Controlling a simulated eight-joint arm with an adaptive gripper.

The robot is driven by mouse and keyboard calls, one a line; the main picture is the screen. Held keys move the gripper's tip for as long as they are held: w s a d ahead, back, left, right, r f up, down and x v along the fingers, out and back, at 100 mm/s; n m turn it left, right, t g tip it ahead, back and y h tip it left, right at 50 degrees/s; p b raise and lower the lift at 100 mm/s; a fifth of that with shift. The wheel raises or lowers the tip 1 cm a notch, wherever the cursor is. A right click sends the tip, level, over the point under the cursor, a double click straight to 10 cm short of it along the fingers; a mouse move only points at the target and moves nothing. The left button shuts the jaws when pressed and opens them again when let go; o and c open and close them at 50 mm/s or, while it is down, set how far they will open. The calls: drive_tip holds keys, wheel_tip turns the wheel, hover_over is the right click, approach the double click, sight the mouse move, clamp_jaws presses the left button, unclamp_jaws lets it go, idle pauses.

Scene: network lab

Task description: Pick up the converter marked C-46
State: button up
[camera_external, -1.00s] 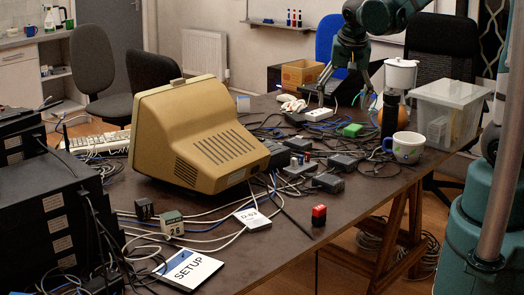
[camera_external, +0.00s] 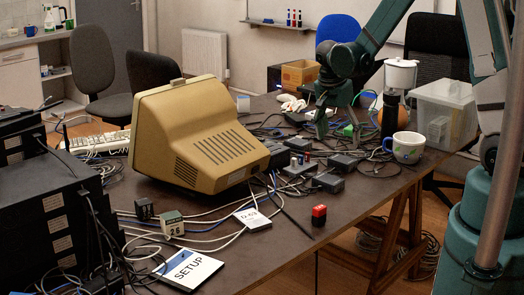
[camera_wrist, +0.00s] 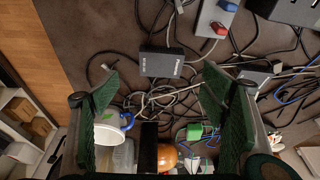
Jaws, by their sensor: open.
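My gripper (camera_external: 338,133) is open and empty, pointing down over the far right part of the table. In the wrist view its green fingers (camera_wrist: 162,80) stand wide apart. A dark box with white lettering (camera_wrist: 162,63) lies just beyond the fingertips, roughly centred between them. Other dark boxes (camera_external: 328,182) (camera_external: 343,162) lie among cables in front of my gripper in the external view. The lettering is too small to read, so I cannot tell which box is C-46.
A grey device with red and blue parts (camera_wrist: 214,20) lies near the boxes. A patterned mug (camera_external: 408,147), a dark cylinder (camera_external: 390,113), a clear bin (camera_external: 443,112) and a green block (camera_wrist: 194,131) stand nearby. Loose cables cover the area. The beige monitor (camera_external: 200,135) stands left.

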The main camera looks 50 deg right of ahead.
sight(342, 159)
drive_tip(key=shift+w+d+f+m, duration=0.1)
drive_tip(key=shift+d+f+m, duration=0.15)
drive_tip(key=shift+f, duration=0.25)
drive_tip(key=shift+w+d+f+m, duration=0.1)
drive_tip(key=shift+d+f+m, duration=0.1)
drive_tip(key=shift+f, duration=0.3)
drive_tip(key=shift+b+x, duration=0.4)
drive_tip(key=shift+x, duration=0.9)
drive_tip(key=shift+b+x, duration=0.7)
drive_tip(key=shift+x, duration=1.9)
drive_tip(key=shift+d, duration=0.15)
drive_tip(key=c, duration=1.1)
